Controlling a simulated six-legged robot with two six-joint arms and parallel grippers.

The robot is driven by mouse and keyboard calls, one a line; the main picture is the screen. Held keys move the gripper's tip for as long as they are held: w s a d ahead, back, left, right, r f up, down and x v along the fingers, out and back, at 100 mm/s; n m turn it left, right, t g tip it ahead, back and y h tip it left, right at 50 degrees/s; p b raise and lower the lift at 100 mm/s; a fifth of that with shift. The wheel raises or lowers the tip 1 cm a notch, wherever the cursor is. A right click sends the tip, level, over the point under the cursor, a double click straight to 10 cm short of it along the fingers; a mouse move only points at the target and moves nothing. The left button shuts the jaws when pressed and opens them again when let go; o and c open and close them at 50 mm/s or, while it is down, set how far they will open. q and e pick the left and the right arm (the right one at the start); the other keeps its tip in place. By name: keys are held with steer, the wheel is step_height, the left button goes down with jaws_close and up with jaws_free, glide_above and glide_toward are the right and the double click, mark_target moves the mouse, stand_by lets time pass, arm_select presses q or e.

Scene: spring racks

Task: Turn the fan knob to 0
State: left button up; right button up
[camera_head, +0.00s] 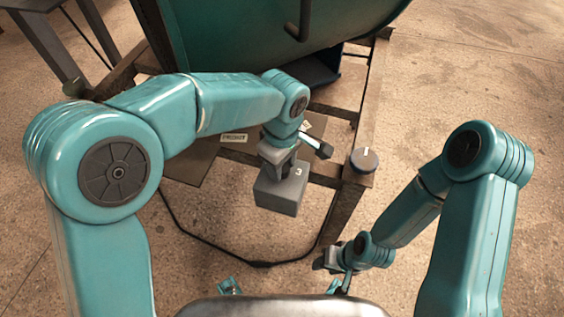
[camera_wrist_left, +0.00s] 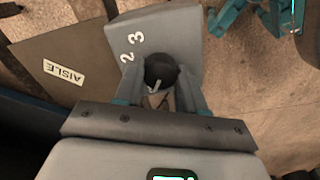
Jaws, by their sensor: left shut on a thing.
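The fan knob (camera_wrist_left: 161,70) is a round black knob on a grey box marked with the numbers 2 and 3 in the left wrist view. A short pale mark shows on the knob's near side; I cannot tell which number it points to. The grey box (camera_head: 281,196) hangs at the rack's front in the head view, with a 3 visible. My left gripper (camera_wrist_left: 160,92) is shut on the knob, one finger on each side. It hides the knob in the head view. My right gripper (camera_head: 334,259) is low, right of the box, apart from it; its jaws are unclear.
A large green drum (camera_head: 260,30) stands behind. A black cable (camera_head: 215,247) runs along the floor.

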arm_select(q)
steer(key=o, duration=1.1)
steer(key=shift+c, duration=0.2)
step_height(320, 180, up, 16)
steer(key=p, duration=0.4)
steer(key=shift+r+p, duration=0.2)
steer(key=shift+p, duration=0.1)
